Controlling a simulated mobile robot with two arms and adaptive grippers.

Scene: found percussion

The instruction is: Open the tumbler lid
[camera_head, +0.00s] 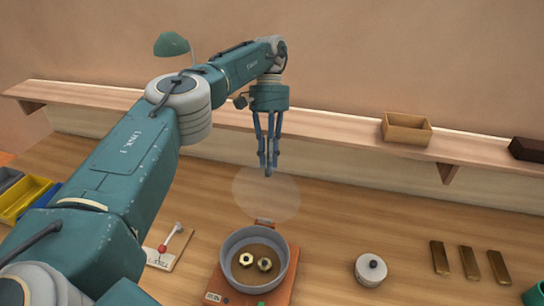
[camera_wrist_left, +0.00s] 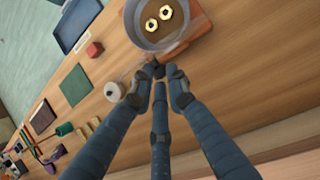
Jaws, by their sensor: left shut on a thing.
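The tumbler (camera_head: 228,279) is a round grey pan on an orange-brown base, with two brass nuts (camera_head: 246,259) inside; the pan also shows at the top of the left wrist view (camera_wrist_left: 143,38). Its lid (camera_head: 265,198) is a pale see-through disc standing up at the back of the pan, above an orange hinge piece (camera_head: 264,222). The pan's mouth is uncovered. My left gripper (camera_head: 268,172) points down at the lid's top edge, shut on it. In the left wrist view the fingers (camera_wrist_left: 158,72) come together near the pan; the lid is hard to make out there. My right gripper is out of view.
A lever board (camera_head: 165,248) lies left of the tumbler. A white knobbed pot (camera_head: 370,270) and brass bars (camera_head: 469,263) lie to its right. A yellow bin (camera_head: 20,199) is far left. A wall shelf behind holds a wooden box (camera_head: 406,131) and a dark box (camera_head: 527,149).

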